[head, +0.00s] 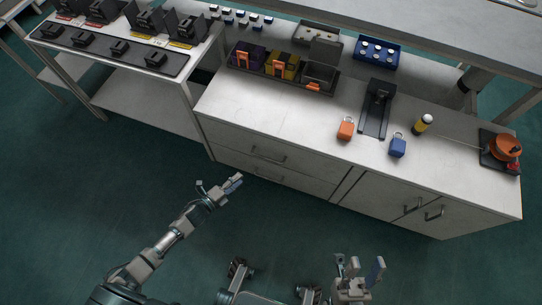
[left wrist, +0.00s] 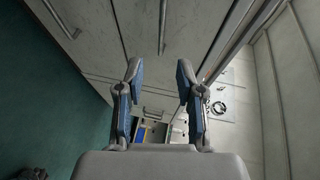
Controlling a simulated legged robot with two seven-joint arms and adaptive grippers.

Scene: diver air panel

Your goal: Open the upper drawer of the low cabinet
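The low cabinet (head: 300,150) has a white top and a pale front with two drawers on its left part. The upper drawer's bar handle (head: 268,158) shows in the head view, with the lower drawer's handle (head: 268,178) below it. Both drawers look closed. In the left wrist view the upper handle (left wrist: 162,28) lies ahead, beyond the fingertips, and the lower handle (left wrist: 60,20) is at upper left. My left gripper (head: 219,184) is open and empty, left of the handles and apart from them; its fingers (left wrist: 159,72) are spread. My right gripper (head: 361,267) is open and empty, low in the head view.
Two doors with handles (head: 412,207) form the cabinet's right part. On top are an orange padlock-like item (head: 346,129), a blue one (head: 397,146), a black stand (head: 376,108) and a bin tray (head: 283,77). A side table (head: 130,62) stands at left. The floor in front is clear.

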